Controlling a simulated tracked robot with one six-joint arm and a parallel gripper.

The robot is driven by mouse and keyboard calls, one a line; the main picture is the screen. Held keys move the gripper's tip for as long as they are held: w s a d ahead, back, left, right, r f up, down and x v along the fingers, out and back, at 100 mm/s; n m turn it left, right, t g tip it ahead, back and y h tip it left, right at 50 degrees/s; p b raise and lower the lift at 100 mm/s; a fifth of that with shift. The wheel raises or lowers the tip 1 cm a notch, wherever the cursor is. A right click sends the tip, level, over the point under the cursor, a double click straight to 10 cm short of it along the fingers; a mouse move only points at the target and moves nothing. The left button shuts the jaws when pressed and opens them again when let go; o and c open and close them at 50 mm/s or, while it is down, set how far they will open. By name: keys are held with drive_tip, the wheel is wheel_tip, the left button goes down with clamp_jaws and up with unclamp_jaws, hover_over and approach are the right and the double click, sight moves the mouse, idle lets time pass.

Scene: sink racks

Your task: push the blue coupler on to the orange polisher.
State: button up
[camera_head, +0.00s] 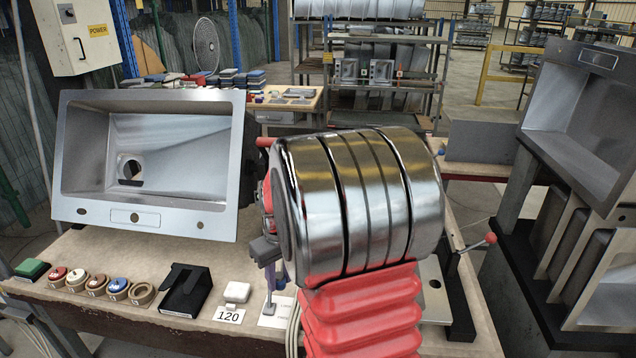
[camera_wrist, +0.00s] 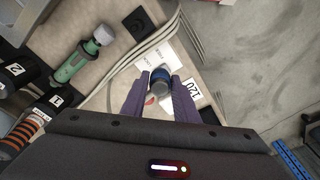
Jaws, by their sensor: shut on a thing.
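My gripper (camera_wrist: 160,84) is shut on a small round blue piece with a grey end, which I take for the blue coupler (camera_wrist: 160,74). It is held between the purple fingers above the bench, over white cards. I cannot tell how high it is. In the head view my gripper (camera_head: 270,285) shows only partly beside my large arm, and the coupler cannot be made out. A ribbed orange and black piece (camera_wrist: 33,128) at the left edge of the wrist view may be part of the orange polisher. The rest of it is cut off or hidden.
A green tool with a grey head (camera_wrist: 88,53) lies left of my gripper, by black holders marked 1 and 2. A steel sink (camera_head: 160,150) stands at the bench's back left. Round pads (camera_head: 98,284), a black stand (camera_head: 186,290) and a 120 card (camera_head: 229,315) line the front.

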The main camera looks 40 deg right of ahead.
drive_tip(key=w+a+f, duration=0.1)
drive_tip(key=w+a, duration=0.2)
drive_tip(key=a, duration=0.4)
drive_tip(key=w+a, duration=0.4)
drive_tip(key=a, duration=0.3)
drive_tip(key=w+a+f+n, duration=0.1)
drive_tip(key=w+a, duration=0.3)
drive_tip(key=a, duration=0.4)
drive_tip(key=shift+f, duration=0.3)
drive_tip(key=shift+s, duration=0.2)
